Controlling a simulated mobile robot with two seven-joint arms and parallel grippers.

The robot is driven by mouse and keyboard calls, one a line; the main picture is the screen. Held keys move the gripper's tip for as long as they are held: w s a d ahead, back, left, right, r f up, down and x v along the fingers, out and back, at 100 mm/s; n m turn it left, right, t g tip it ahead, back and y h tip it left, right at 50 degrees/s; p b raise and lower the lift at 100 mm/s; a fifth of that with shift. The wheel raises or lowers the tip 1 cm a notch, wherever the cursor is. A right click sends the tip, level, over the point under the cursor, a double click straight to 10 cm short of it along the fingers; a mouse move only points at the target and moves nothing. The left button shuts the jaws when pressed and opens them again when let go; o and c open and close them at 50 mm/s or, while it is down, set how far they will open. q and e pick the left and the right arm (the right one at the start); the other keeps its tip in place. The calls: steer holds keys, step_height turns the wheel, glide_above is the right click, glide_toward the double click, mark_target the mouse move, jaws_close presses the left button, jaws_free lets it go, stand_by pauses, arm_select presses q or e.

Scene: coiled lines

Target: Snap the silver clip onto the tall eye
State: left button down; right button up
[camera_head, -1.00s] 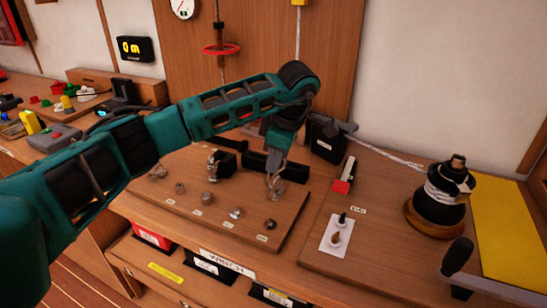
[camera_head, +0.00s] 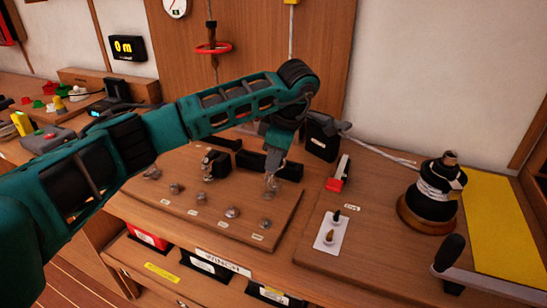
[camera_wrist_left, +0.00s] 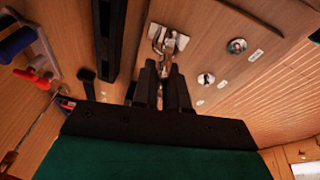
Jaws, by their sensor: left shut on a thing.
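My left gripper (camera_head: 271,186) points down over the fittings board (camera_head: 225,231), just in front of a black block. In the left wrist view its two dark fingers (camera_wrist_left: 162,72) are shut on the silver clip (camera_wrist_left: 166,68). Just beyond the fingertips, a silver plate (camera_wrist_left: 180,43) with an upright metal loop, which looks like the tall eye (camera_wrist_left: 157,36), is fixed to the board. The clip and the loop overlap in the wrist view; I cannot tell whether the clip is hooked through it. My right gripper is not in view.
Several small metal fittings, including a round one (camera_head: 232,212), stand along the board. Black blocks (camera_head: 285,170) lie behind the gripper. A winch drum (camera_head: 432,195) and a crank handle (camera_head: 455,252) stand to the right.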

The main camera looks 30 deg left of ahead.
arm_select(q)
steer(key=shift+r, duration=0.15)
steer(key=shift+a+r+p, duration=0.1)
steer(key=shift+r+p, duration=0.7)
steer(key=shift+r, duration=0.1)
steer(key=c, duration=1.1)
jaws_free()
steer(key=shift+r, duration=0.1)
steer(key=v, duration=1.2)
steer(key=shift+r+p, duration=0.3)
steer(key=shift+p, duration=0.05)
steer(key=shift+s, duration=0.1)
